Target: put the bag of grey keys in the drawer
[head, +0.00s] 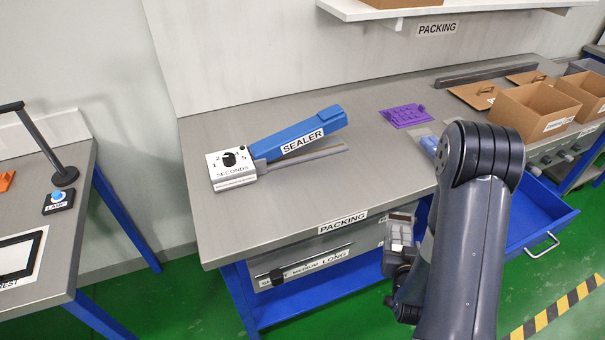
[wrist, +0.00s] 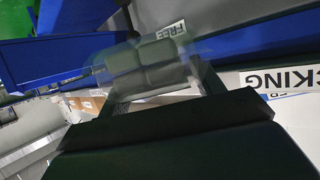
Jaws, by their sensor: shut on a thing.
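My gripper (head: 402,256) hangs in front of the packing bench's front edge, left of my arm. It is shut on the bag of grey keys (head: 400,232), a clear bag with grey blocks inside. In the wrist view the bag (wrist: 146,66) sits between the fingers, slightly blurred. The blue drawer (head: 548,222) is pulled open at the right under the bench, with a pale handle; my arm hides its left part. The bag is left of the visible part of the drawer.
The packing bench (head: 250,225) carries a blue sealer (head: 300,138), a purple tray of pieces (head: 405,115) and an open cardboard box (head: 535,108). A slider panel labelled up to LONG (head: 310,268) is on the bench front. A lamp table (head: 85,200) stands left.

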